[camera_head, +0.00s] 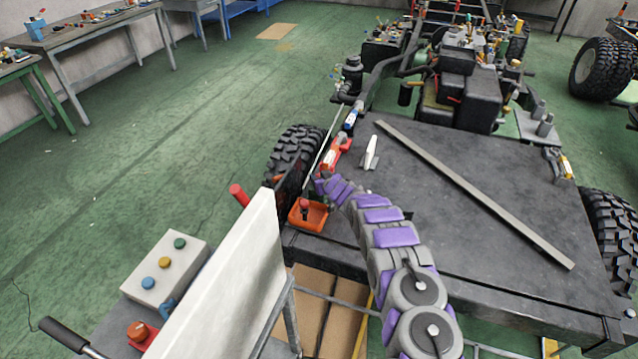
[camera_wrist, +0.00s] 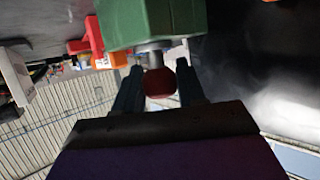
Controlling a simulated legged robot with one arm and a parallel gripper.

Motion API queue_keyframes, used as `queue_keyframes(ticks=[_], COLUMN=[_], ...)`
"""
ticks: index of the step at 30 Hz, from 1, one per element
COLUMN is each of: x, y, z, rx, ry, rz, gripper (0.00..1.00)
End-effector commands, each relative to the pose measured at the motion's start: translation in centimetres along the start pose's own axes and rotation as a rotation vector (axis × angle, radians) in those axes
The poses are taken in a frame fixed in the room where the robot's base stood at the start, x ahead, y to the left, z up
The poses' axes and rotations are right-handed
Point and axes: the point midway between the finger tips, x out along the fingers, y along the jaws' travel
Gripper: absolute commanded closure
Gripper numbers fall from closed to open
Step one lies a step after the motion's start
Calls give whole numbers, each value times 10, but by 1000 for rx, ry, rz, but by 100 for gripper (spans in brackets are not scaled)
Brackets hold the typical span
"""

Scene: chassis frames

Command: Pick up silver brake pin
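In the wrist view, a short silver shaft (camera_wrist: 152,58) with a dark red rounded knob (camera_wrist: 160,83) comes out of a green block (camera_wrist: 150,22). This may be the brake pin; I cannot tell for sure. My gripper (camera_wrist: 159,68) has its two dark fingers apart, one on each side of the shaft and knob. I see no clear grip on it. In the head view, my purple and grey arm reaches over the front left corner of the dark chassis deck (camera_head: 470,200). My fingers are hard to make out there.
An orange tray (camera_head: 296,222) with a red-topped part sits at the deck's left corner. A long grey bar (camera_head: 470,190) lies across the deck. A white bracket (camera_head: 371,153) and a red part (camera_head: 337,152) lie nearby. A tyre (camera_head: 292,152) stands at left; green floor is open beyond.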

Motion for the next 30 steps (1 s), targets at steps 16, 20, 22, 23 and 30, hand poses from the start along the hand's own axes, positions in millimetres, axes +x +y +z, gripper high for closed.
queue_keyframes(ticks=[16, 20, 22, 23, 30], x=[0, -2, -4, -6, -22], y=[0, 0, 0, 0, 0], z=[0, -5, -12, -15, -54], rx=[0, 0, -1, -1, -2], ry=[0, 1, 1, 2, 0], rz=[0, 0, 0, 0, 0], gripper=[95, 95, 95, 95, 95])
